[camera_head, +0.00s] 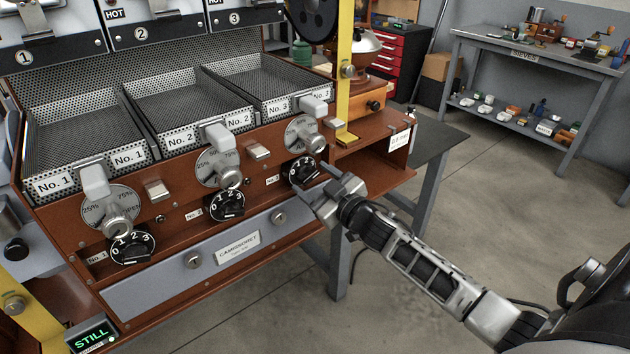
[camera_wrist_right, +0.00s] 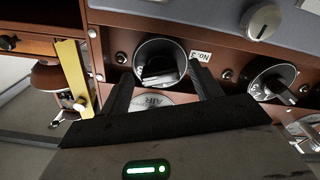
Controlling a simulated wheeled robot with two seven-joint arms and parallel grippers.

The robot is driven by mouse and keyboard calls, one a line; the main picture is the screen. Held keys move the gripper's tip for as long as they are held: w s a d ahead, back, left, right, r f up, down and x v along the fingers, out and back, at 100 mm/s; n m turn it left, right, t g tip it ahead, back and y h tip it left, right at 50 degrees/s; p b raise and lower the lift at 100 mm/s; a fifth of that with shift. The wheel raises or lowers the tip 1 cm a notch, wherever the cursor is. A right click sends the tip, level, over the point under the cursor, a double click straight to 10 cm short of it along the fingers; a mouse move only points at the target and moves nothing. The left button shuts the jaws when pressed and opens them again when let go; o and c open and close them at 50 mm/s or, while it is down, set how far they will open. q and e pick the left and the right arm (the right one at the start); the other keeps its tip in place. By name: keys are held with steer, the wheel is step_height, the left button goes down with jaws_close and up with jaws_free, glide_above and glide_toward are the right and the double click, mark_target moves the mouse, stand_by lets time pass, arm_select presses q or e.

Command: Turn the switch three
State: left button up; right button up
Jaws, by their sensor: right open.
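Switch three (camera_head: 302,171) is a round black dial with white numbers on the brown panel of the roaster, right of its No. 3 label. It also shows in the right wrist view (camera_wrist_right: 160,62), with a dark bar-shaped handle across its face. My right gripper (camera_head: 314,181) is just in front of it, at its lower right. My left gripper is out of view.
Similar dials, switch two (camera_head: 227,206) and switch one (camera_head: 132,243), sit to the left. An air dial (camera_head: 304,134) with a grey lever is just above switch three. A grey drawer front (camera_head: 200,262) lies below.

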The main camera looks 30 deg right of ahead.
steer(key=shift+w, duration=0.1)
steer(key=c, duration=1)
